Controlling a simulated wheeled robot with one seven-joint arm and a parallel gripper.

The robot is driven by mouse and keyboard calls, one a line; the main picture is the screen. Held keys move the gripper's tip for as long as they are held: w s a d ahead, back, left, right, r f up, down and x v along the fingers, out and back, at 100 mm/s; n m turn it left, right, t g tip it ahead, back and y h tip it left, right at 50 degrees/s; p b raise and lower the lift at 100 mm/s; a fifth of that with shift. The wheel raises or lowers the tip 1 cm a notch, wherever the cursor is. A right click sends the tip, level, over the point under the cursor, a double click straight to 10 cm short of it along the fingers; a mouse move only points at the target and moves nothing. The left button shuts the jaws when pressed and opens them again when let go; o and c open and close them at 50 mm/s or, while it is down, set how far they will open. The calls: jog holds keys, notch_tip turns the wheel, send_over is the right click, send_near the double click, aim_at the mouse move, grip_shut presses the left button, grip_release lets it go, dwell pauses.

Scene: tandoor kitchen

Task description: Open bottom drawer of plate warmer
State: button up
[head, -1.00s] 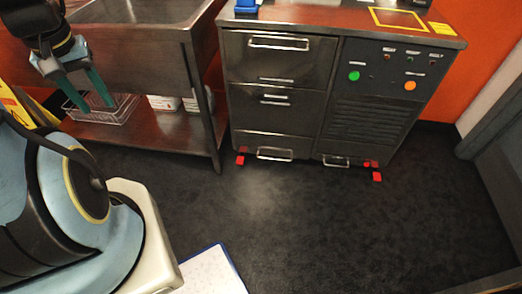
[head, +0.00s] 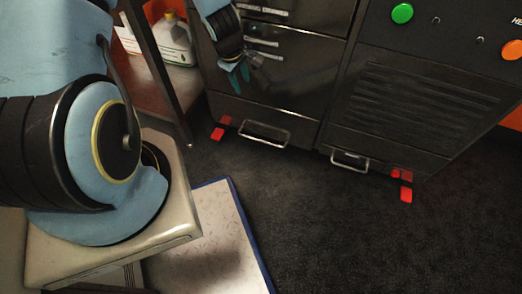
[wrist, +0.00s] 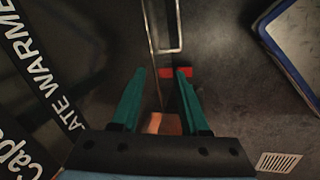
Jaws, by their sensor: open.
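The plate warmer (head: 285,75) is a dark cabinet with drawers on its left side. Its bottom drawer (head: 285,122) is shut and carries a silver bar handle (head: 265,134). My gripper (head: 239,76) is in front of the cabinet's left side, above that handle and apart from it. In the wrist view, my gripper (wrist: 163,72) has its two teal fingers spread, with nothing held between them. A silver handle (wrist: 172,50) shows beyond the fingertips. The cabinet front with a "PLATE WARMER" label (wrist: 75,115) is on the left there.
A second low handle (head: 350,161) is under the vented panel. Red feet (head: 406,192) stick out at the base. A blue-edged white mat (head: 205,235) lies on the floor at front left. A table leg (head: 160,75) stands left of the cabinet. Dark floor (head: 350,235) is clear in front.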

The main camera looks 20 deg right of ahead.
aim_at(261, 140)
jog(key=s+d+f+n+b, duration=0.1)
jog(key=f+b, duration=0.2)
jog(key=f, duration=0.6)
jog(key=s+d+f+n+b, duration=0.1)
jog(key=f+b, duration=0.3)
jog(key=f, duration=0.6)
jog(key=s+d+f+b, duration=0.1)
jog(key=d+f+b, duration=0.2)
jog(key=f, duration=0.6)
jog(key=shift+d+f+n+y+b, duration=0.1)
jog(key=shift+f+n+y+b, duration=0.2)
jog(key=shift+n+y+b, duration=0.1)
jog(key=shift+c, duration=0.2)
grip_shut()
